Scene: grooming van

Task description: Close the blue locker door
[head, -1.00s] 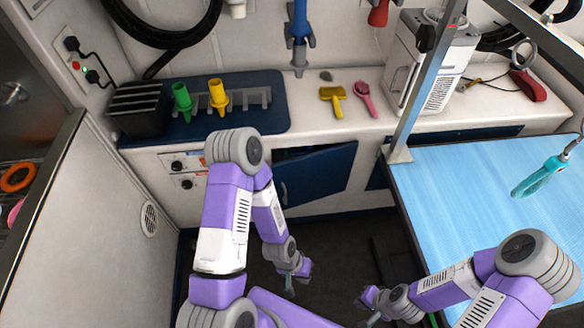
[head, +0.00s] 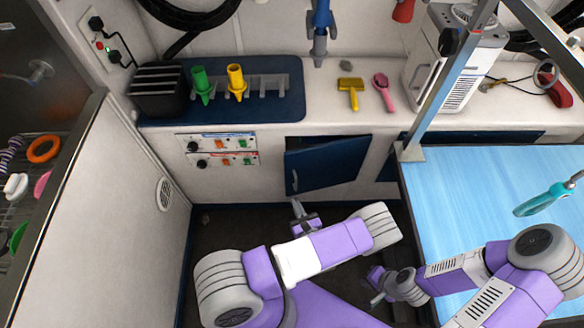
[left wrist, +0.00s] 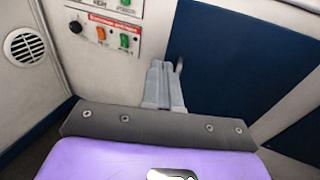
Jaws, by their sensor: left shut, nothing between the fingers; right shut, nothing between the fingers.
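The blue locker door (head: 335,166) is in the lower cabinet under the counter in the head view. It stands ajar, with a dark gap along its top and its handle (head: 294,181) at the left edge. My left gripper (head: 297,203) is shut and empty, just below and in front of that handle edge. In the left wrist view the shut fingers (left wrist: 164,68) point at the door's left edge, and the door (left wrist: 240,65) fills the right side. Contact cannot be told. My right gripper (head: 376,300) is shut and empty, low beside the blue table.
The blue grooming table (head: 470,180) with its metal post (head: 440,85) stands at the right. A control panel (head: 217,151) is left of the door. The counter (head: 325,115) above holds brushes and nozzles. Dark floor (head: 235,225) lies below the cabinet.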

